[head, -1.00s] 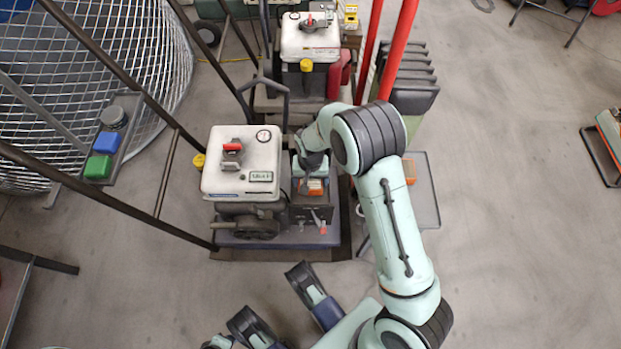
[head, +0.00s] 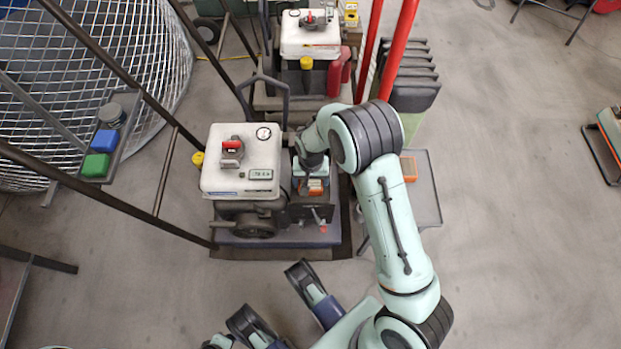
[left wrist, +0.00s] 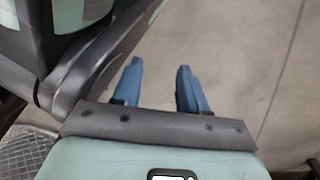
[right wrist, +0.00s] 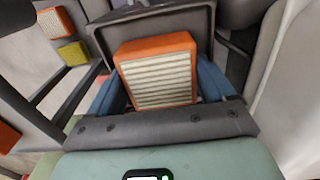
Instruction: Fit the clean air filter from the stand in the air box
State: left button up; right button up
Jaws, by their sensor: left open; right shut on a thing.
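An air filter (right wrist: 158,75) with an orange frame and pale pleats is between the blue fingers of my right gripper (right wrist: 165,88), which is shut on it. In the head view the right gripper (head: 311,172) is over the dark air box (head: 312,212), beside the white-topped engine, and the filter's orange edge (head: 315,187) shows below it. In the right wrist view a dark open box part (right wrist: 155,22) lies just beyond the filter. I cannot tell how deep the filter sits. My left gripper (left wrist: 158,88) is open and empty above bare floor.
The grey stand (head: 427,203) at the right holds another orange item (head: 409,168). The white-topped engine (head: 242,160) with a red knob is close on the left. A second engine (head: 310,35) and red poles (head: 398,50) stand behind.

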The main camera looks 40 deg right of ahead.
jog(key=o, duration=0.8)
jog(key=shift+r, duration=0.2)
pick_arm(q)
jog(key=w+d+r+t+p, duration=0.1)
jog(key=w+r+t+p, duration=0.1)
jog(key=w+r+p, duration=0.2)
notch_tip(320, 180, up, 3)
jog(key=shift+w+d+r+p, duration=0.15)
jog(key=shift+w+d+p, duration=0.2)
jog(key=shift+w, duration=0.5)
pick_arm(e)
notch_tip(320, 180, up, 13)
pick_arm(q)
jog(key=shift+a, duration=0.1)
